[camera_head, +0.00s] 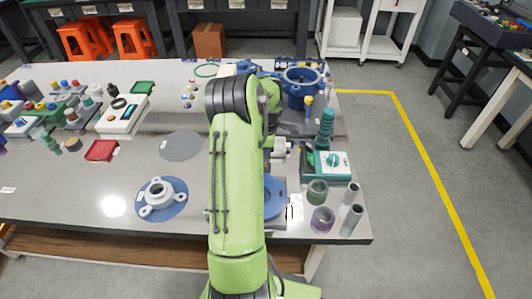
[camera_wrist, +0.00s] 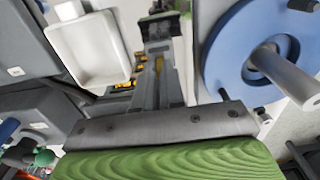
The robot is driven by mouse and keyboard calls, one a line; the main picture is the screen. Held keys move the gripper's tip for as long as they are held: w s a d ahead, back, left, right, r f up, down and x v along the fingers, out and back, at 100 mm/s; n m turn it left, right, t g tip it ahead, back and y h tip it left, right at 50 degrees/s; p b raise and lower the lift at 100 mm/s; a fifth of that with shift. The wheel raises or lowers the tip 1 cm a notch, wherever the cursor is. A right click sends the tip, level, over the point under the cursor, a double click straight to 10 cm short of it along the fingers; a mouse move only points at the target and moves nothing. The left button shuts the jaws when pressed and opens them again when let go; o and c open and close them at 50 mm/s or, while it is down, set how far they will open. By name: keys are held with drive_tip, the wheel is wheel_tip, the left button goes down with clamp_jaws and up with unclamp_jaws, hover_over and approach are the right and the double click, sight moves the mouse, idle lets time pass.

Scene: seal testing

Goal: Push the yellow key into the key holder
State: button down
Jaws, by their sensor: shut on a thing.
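In the wrist view my gripper (camera_wrist: 160,62) reaches away from the camera, its fingers close together around a small yellow piece that looks like the yellow key (camera_wrist: 160,66). Only a sliver of the key shows between the fingers. In the head view my green arm hides most of the gripper and the key. I cannot make out the key holder for certain in either view, nor whether the key touches it.
A blue disc (camera_wrist: 222,65) with a metal shaft (camera_wrist: 285,75) is close on the right in the wrist view. A white tray (camera_wrist: 88,48) is at left. In the head view a teal device (camera_head: 332,160), a blue pot (camera_head: 296,100) and several cylinders stand right of my arm.

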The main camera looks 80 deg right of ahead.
drive_tip(key=shift+f, duration=0.1)
drive_tip(key=c, duration=1.1)
unclamp_jaws()
drive_tip(key=shift+c, duration=0.2)
wheel_tip(320, 180, up, 9)
drive_tip(key=p, duration=0.6)
drive_tip(key=shift+p, duration=0.4)
